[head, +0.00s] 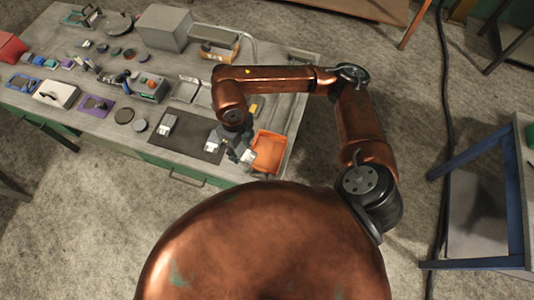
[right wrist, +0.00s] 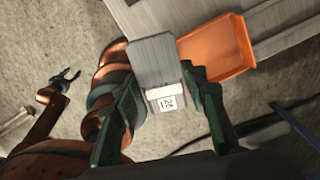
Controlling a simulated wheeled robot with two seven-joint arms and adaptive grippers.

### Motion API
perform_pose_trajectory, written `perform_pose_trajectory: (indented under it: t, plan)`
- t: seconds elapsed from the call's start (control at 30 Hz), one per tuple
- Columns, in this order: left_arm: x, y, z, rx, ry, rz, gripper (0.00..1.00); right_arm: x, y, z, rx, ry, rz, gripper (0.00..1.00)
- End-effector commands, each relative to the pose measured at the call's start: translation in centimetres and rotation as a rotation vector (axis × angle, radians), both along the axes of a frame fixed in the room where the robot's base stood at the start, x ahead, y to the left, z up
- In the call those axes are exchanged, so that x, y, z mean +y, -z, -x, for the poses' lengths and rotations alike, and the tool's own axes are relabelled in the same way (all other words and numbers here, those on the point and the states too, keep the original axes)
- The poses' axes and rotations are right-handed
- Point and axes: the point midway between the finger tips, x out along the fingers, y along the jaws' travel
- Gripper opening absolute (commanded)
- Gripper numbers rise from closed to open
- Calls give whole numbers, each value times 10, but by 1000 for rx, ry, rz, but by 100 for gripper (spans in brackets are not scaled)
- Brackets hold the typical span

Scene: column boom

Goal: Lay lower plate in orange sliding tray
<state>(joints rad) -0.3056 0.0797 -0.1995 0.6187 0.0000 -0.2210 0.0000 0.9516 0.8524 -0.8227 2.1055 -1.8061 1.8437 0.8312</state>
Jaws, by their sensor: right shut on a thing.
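My right gripper (head: 238,150) is at the front right of the bench, just left of the orange sliding tray (head: 268,150). In the right wrist view, its two green fingers (right wrist: 166,104) are shut on a grey rectangular plate (right wrist: 153,58) with a white number label. The plate overlaps the left edge of the orange tray (right wrist: 222,48) in that view; its height above the tray cannot be told. The tray's visible floor looks empty. My left gripper (right wrist: 66,76) shows only in the right wrist view, with its fingers apart and empty, away from the bench.
A dark mat (head: 189,150) left of the tray bears a grey labelled block (head: 167,124). Many small parts, a grey box (head: 165,27) and an orange-fronted bin (head: 218,47) fill the bench further left and back. A blue-framed stand (head: 458,160) is at the right.

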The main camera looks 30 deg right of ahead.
Motion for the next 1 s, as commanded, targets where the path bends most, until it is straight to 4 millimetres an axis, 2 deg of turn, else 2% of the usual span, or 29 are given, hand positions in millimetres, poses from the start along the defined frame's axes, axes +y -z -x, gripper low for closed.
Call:
perform_pose_trajectory:
  t: [0.17, 0.4, 0.6, 0.83, 1.0]
  plan:
    - [0, 0, 6, 8, -1, 0, 40, 10, 3, 11, 1, 358, -4, 0]
    - [-1, -1, -6, -7, 2, 1, 40, 21, 6, 24, 1, 850, -4, 0]
    - [-1, -1, -13, -16, 3, 2, 40, 27, 7, 31, 1, 1163, -2, 0]
    - [-1, -1, -11, -14, 3, 2, 40, 26, 9, 33, 1, 1320, -2, 0]
    - [-1, 1, -7, -9, 3, 1, 40, 1, 22, 27, 1, 1338, 3, 0]
